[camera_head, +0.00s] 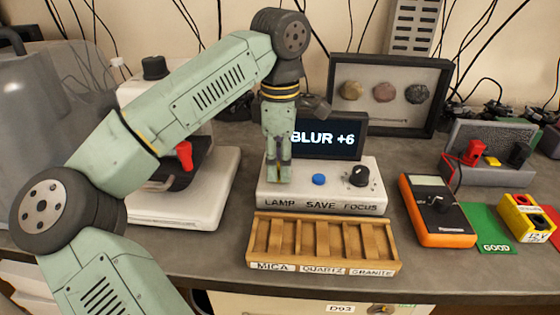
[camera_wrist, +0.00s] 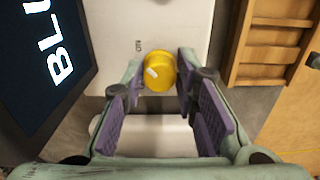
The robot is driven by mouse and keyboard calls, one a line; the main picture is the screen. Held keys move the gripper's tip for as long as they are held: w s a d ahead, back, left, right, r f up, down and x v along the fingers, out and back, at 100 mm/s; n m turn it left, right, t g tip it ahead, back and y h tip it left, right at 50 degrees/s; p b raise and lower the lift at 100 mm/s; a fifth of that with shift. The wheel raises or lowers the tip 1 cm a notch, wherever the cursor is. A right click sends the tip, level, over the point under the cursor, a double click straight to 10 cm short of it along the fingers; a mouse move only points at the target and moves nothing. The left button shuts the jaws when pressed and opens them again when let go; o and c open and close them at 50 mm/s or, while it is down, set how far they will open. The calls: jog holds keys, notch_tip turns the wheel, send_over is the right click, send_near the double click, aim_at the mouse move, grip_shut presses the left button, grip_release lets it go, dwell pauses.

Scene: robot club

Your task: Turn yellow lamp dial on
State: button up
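The yellow lamp dial (camera_wrist: 163,72) is a round knob with a short white mark on its left side, on the white control box (camera_head: 336,201). Small dark lettering sits beside it in the wrist view, too small to read surely. In the head view my gripper hides the dial above the word LAMP. My gripper (camera_head: 279,172) points down over the box's left end. In the wrist view its fingers (camera_wrist: 161,76) stand on either side of the dial, apart, with narrow gaps. The gripper looks open. The screen (camera_head: 340,137) behind reads BLUR +6.
A blue button (camera_head: 319,180) and a black focus knob (camera_head: 358,176) are to the right on the box. A wooden sorting tray (camera_head: 322,243) lies in front. A white microscope (camera_head: 185,200) stands left, an orange meter (camera_head: 438,211) right.

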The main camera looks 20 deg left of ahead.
jog(key=o, duration=0.4)
jog(key=shift+r, duration=0.1)
notch_tip(320, 180, up, 7)
jog(key=shift+r, duration=0.15)
dwell(0.4)
jog(key=shift+s, duration=0.1)
